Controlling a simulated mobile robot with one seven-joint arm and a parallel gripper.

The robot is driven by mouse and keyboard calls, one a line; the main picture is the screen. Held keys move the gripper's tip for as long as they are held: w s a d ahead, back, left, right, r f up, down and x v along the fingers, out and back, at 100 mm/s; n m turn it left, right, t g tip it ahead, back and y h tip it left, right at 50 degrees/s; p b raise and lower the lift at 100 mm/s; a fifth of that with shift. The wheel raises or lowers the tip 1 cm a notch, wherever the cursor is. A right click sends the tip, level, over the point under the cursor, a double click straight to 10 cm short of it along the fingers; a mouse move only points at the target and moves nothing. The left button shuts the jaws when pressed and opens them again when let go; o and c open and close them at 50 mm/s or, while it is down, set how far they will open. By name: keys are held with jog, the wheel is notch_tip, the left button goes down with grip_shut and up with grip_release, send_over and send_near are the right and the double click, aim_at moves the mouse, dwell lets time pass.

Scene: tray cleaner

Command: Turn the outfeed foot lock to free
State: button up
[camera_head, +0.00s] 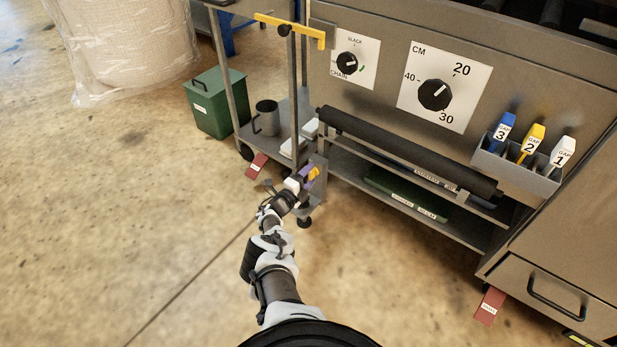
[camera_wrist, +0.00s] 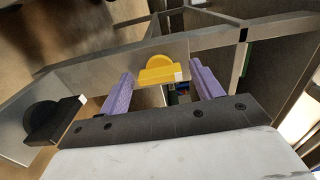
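A yellow knob with a rounded back and a flat bar (camera_wrist: 163,71) sits on a grey metal plate (camera_wrist: 100,72) in the wrist view. A small white patch marks the right end of its bar. My gripper (camera_wrist: 160,77) is open, with one purple finger on each side of the yellow knob and gaps visible on both sides. In the head view my gripper (camera_head: 303,174) is right at the knob. Whether the fingers reach past the bar is hard to tell.
A black knob (camera_wrist: 52,121) is on the plate to the left. In the head view, a black roller (camera_head: 405,150) runs above low shelves to the right. A cart with a grey mug (camera_head: 267,118) and a green box (camera_head: 214,103) stand behind. Floor at left is clear.

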jog(key=shift+a, duration=0.1)
jog(key=shift+s+a+r+p, duration=0.1)
jog(key=shift+s+a+p, duration=0.05)
jog(key=shift+s+p, duration=0.2)
jog(key=p+v, duration=0.7)
jog(key=v, duration=0.6)
